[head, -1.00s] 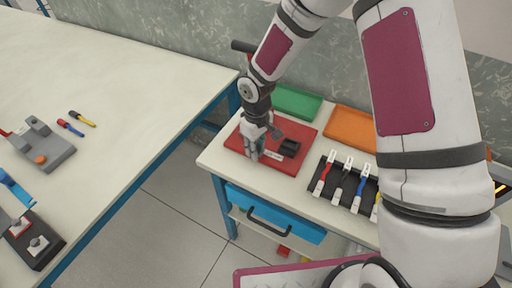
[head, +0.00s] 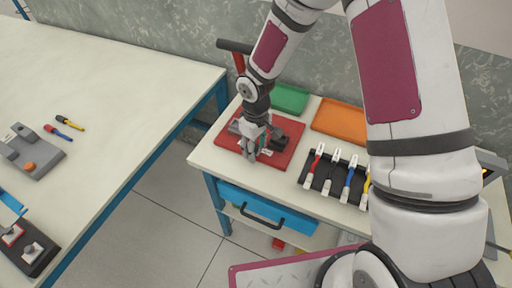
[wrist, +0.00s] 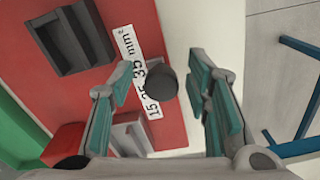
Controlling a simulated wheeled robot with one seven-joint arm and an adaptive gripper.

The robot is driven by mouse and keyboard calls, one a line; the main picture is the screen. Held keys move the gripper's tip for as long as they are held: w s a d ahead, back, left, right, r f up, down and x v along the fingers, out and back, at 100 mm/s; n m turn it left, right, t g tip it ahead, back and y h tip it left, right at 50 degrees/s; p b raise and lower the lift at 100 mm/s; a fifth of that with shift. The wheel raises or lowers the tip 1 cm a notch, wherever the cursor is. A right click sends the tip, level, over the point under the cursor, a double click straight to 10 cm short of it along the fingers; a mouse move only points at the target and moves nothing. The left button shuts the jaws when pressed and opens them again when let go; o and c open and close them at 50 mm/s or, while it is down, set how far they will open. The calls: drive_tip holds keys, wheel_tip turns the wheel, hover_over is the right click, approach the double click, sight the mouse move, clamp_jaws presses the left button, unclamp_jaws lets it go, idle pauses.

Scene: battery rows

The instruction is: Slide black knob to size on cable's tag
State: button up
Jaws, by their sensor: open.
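The black knob (wrist: 163,84) shows in the wrist view as a dark round post. It stands beside a white scale strip (wrist: 127,42) printed 15, 25, 35 mm². I cannot tell exactly which number it lines up with. My gripper (wrist: 162,90) is open, with one finger on each side of the knob and visible gaps. In the head view my gripper (head: 250,152) is low over the red plate (head: 281,160) and hides the knob. Red, black, blue and yellow cables with white tags lie in a dark rack (head: 324,185); the tag writing is too small to read.
A dark block (wrist: 80,30) sits on the red plate near the strip. Green (head: 290,98) and orange (head: 340,120) trays lie behind. A blue drawer (head: 265,208) is below the bench top. The large table (head: 110,90) at left holds a grey fixture (head: 32,150).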

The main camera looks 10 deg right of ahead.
sight(256, 147)
wheel_tip(256, 147, up, 12)
drive_tip(key=shift+f, duration=0.2)
idle(0.6)
